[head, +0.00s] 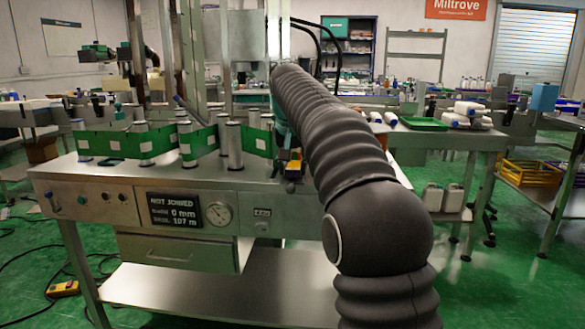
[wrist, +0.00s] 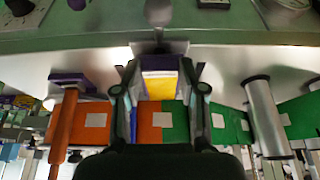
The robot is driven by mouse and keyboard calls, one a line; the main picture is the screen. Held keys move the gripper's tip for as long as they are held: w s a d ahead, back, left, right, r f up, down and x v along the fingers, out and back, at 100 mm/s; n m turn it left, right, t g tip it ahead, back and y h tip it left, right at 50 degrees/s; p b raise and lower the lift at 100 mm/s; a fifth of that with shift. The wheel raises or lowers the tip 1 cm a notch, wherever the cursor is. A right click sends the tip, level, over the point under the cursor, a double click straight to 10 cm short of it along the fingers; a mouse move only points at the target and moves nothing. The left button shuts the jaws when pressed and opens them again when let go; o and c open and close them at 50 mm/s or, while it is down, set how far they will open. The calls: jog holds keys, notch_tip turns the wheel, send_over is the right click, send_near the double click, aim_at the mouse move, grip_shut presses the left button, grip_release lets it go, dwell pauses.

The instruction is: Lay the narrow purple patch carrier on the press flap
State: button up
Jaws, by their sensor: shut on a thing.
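In the wrist view my gripper (wrist: 160,78) is shut on the narrow purple patch carrier (wrist: 155,61), which carries a yellow patch (wrist: 159,86). The carrier sits between the two dark fingers. Past it, an orange web (wrist: 148,118) and a green web (wrist: 175,120) lie side by side, each with pale squares. In the head view my arm hides most of the gripper; a small yellow and dark piece (head: 293,167) shows just left of the arm at the bench's front. I cannot pick out the press flap with certainty; a pale metal surface (wrist: 228,62) lies around the carrier.
The steel bench (head: 110,172) carries a green web (head: 112,143) threaded round upright metal rollers (head: 234,143). A display (head: 175,210) on its front reads not joined, beside a round gauge (head: 220,215). In the wrist view a metal roller (wrist: 266,115) stands right of the carrier and an orange roller (wrist: 63,130) left.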

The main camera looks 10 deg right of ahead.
jog(key=shift+f, duration=0.35)
jog(key=o, duration=1.1)
